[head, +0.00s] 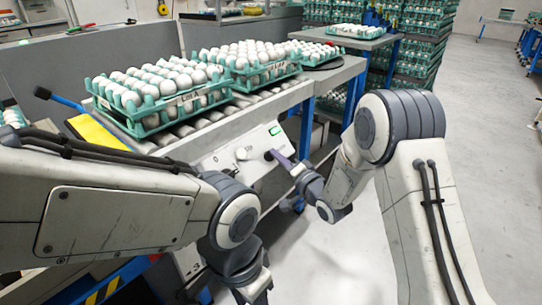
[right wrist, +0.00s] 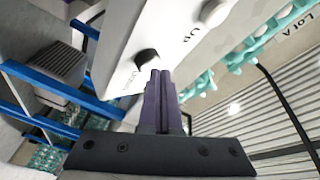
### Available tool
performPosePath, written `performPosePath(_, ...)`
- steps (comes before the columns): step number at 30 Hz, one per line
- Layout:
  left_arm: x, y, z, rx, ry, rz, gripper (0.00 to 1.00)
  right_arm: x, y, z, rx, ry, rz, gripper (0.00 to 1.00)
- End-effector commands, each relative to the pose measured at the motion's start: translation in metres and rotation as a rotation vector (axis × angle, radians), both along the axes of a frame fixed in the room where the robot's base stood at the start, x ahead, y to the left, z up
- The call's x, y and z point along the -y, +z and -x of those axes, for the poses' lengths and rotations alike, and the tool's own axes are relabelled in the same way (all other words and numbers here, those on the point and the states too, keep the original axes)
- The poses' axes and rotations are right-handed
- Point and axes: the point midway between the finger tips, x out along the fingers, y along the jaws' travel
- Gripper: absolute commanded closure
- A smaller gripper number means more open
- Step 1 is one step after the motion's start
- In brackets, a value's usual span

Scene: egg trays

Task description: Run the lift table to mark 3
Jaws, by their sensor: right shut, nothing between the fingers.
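A white control box (head: 222,161) hangs at the front of the roller table, with a lit green display (head: 274,132) and two knob-like buttons. In the right wrist view, a grey button (right wrist: 213,13) sits beside the word "Up" and a black button (right wrist: 147,57) sits by a second label, hard to read. My right gripper (head: 274,156) is shut and empty, its purple fingers pointing at the box. In the right wrist view its tips (right wrist: 160,76) are at the black button; I cannot tell whether they touch. A "3" mark (head: 195,267) shows low down, partly hidden by my left arm.
Green egg trays (head: 157,116) full of eggs stand on the rollers (head: 196,124). Another tray sits on a small table (head: 360,40) behind, near stacked trays (head: 418,50). Yellow-black striping (head: 105,290) shows at lower left.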

Motion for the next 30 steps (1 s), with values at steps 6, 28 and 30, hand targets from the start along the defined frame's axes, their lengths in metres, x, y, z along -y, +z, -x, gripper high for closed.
performPosePath(6,0.0,-0.0016,0.0,0.0,0.0,0.0,0.5,-0.0019,-0.0023,-0.0011,0.0,0.0,0.0,1.0)
performPosePath(28,0.0,-0.0048,0.0001,0.0,0.0,0.0,0.5,-0.0066,-0.0077,-0.0045,-0.001,0.0,0.001,1.0)
performPosePath(30,-0.0001,-0.0048,0.0,0.0,0.0,0.0,0.5,-0.0067,-0.0078,-0.0044,-0.001,0.001,0.001,1.0)
